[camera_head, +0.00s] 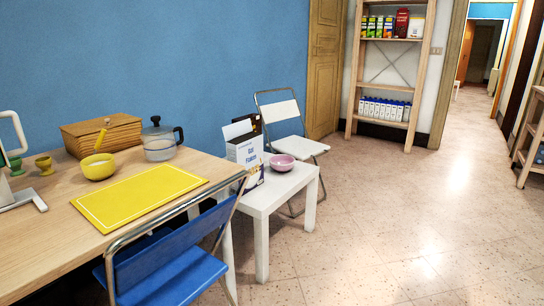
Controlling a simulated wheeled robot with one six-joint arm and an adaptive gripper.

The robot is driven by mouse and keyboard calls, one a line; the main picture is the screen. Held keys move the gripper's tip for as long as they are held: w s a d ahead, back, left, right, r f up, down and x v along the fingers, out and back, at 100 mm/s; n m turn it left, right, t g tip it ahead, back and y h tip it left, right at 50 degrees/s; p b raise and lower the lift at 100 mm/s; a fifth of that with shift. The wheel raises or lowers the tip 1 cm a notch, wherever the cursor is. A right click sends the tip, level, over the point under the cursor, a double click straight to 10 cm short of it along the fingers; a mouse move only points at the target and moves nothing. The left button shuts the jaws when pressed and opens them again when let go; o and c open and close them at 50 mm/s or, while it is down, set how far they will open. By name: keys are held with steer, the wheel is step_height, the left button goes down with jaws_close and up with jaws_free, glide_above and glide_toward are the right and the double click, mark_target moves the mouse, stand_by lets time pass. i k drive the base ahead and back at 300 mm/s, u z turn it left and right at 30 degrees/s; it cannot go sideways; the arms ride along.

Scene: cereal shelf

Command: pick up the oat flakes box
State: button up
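A white cereal box (246,154) with dark blue lettering, which looks like the oat flakes box, stands upright on a low white side table (262,204). Its top looks open, with flaps raised. A darker box (257,124) stands right behind it and is partly hidden. A pink bowl (282,163) stands just to the right of the white box. My gripper is not in view, and nothing is seen touching the box.
A blue chair (167,262) and white folding chair (287,125) flank the side table. The floor (430,225) at right is clear.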

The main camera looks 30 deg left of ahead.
mark_target(246, 151)
steer(key=u, duration=0.15)
steer(key=i, duration=1.55)
steer(key=u, duration=1.4)
steer(key=i, duration=0.8)
steer(key=u, duration=1.1)
steer(key=i, duration=0.2)
steer(key=u, duration=0.15)
